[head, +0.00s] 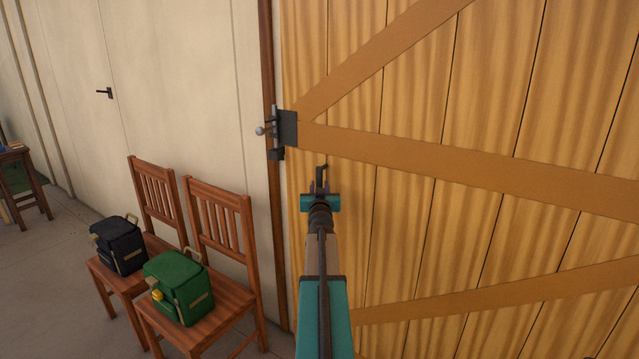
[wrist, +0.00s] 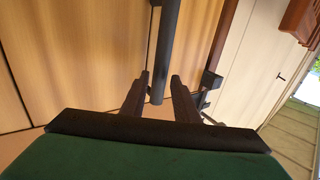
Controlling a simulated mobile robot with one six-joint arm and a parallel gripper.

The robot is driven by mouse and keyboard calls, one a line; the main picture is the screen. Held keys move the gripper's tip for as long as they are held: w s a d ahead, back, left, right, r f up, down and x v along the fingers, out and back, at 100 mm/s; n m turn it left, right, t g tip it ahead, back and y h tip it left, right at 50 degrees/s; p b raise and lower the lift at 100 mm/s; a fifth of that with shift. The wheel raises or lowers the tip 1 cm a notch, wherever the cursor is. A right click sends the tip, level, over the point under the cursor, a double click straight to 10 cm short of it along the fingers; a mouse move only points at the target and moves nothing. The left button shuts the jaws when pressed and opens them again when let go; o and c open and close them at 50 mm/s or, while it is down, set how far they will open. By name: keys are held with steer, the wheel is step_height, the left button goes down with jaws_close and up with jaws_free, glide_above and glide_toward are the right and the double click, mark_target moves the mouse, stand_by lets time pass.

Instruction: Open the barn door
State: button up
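The barn door (head: 480,110) is made of yellow wooden planks with orange-brown braces and looks shut in its frame. A dark metal latch (head: 286,128) with a round knob sits at its left edge; in the wrist view the latch (wrist: 209,82) is right of my fingers. My gripper (head: 319,187) is at the door, below and right of the latch. A dark upright handle bar (wrist: 166,45) shows between my fingertips (wrist: 160,78) in the wrist view. The fingers are apart, with gaps visible on both sides of the bar.
Two wooden chairs (head: 218,303) stand by the wall left of the door, holding a black bag (head: 118,246) and a green bag (head: 180,287). A small table (head: 22,185) is at the far left. The floor left of the chairs is clear.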

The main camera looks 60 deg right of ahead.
mark_target(319, 183)
steer(key=shift+x, duration=2.35)
jaws_close()
